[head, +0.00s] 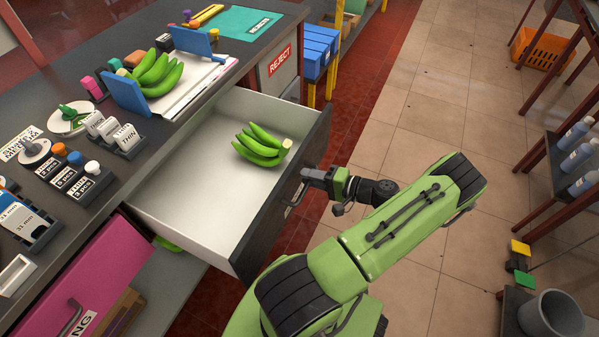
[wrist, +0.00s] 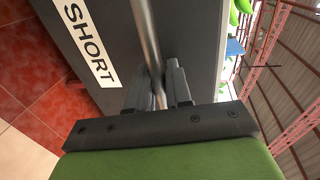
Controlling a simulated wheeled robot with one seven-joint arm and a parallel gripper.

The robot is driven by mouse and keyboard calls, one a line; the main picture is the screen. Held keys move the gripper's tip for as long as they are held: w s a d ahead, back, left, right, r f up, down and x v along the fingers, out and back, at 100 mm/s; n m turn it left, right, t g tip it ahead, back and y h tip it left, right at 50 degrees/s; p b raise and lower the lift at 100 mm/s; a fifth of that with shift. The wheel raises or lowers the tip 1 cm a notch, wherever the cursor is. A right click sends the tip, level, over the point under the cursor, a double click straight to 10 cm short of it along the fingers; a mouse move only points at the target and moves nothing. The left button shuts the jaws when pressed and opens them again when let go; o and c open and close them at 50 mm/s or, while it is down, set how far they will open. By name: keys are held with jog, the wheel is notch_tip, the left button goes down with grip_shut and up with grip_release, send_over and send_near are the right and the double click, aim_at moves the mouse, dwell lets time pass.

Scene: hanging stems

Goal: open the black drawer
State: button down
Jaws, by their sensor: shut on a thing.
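The black drawer (head: 255,237) stands pulled well out from the dark counter, its white inside showing. A bunch of green bananas (head: 262,146) lies in it toward the far right corner. My gripper (head: 306,178) is at the outer face of the drawer front. In the wrist view my gripper (wrist: 160,92) has its two fingers on either side of the metal bar handle (wrist: 147,35), shut on it. A white label reading SHORT (wrist: 88,40) is on the drawer front beside the handle.
A pink drawer (head: 75,280) stands out at the lower left. The counter top holds another banana bunch (head: 155,75), blue-ended tray and small labelled blocks. Blue bins (head: 318,48) stand beyond the drawer. The tiled floor (head: 420,110) to the right is largely clear; a grey bucket (head: 550,315) stands lower right.

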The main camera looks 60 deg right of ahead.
jog(key=shift+s, duration=0.65)
jog(key=c, duration=1.2)
grip_release()
jog(key=shift+c, duration=0.2)
jog(key=p+v, duration=0.2)
jog(key=v, duration=1.3)
jog(key=shift+s, duration=0.35)
jog(key=shift+a, duration=0.1)
